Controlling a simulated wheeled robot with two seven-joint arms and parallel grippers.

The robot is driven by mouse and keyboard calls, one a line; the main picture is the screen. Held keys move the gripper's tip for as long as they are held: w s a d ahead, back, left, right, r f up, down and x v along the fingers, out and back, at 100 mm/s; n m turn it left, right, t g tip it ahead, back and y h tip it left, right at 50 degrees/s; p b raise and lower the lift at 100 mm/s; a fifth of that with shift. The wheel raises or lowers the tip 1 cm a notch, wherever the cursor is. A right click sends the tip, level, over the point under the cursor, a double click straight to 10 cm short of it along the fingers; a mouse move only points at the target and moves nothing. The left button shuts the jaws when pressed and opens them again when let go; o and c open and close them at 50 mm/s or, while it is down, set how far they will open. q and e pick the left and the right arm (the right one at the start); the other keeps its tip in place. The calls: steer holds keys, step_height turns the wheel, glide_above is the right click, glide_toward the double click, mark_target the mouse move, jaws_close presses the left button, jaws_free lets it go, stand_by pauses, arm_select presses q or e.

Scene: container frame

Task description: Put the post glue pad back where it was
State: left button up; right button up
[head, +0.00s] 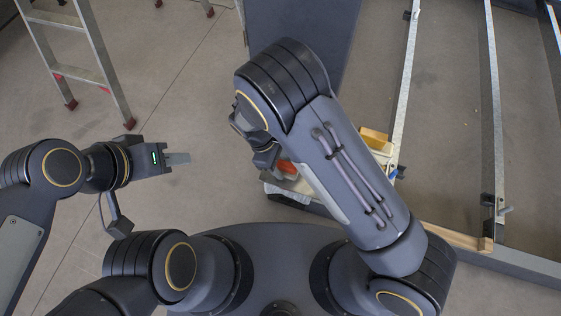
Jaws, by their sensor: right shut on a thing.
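I cannot make out the post glue pad in the head view. My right gripper (266,160) is partly in view below its wrist, left of the large forearm. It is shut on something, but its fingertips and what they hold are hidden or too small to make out. An orange-red thing (287,167) shows just right of this gripper; I cannot tell if they touch. My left gripper (178,158) points right over bare floor. Its fingers overlap in this view, so their opening does not show, and nothing is seen in them.
A pale work surface (292,186) with wooden pieces (374,139) lies partly under my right arm. A frame with metal rails (497,120) and a wooden beam (455,236) fills the right. A stepladder (98,55) stands upper left. The floor between is clear.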

steer(key=shift+f, duration=0.1)
steer(key=o, duration=0.9)
steer(key=v, duration=1.2)
steer(key=shift+s, duration=0.1)
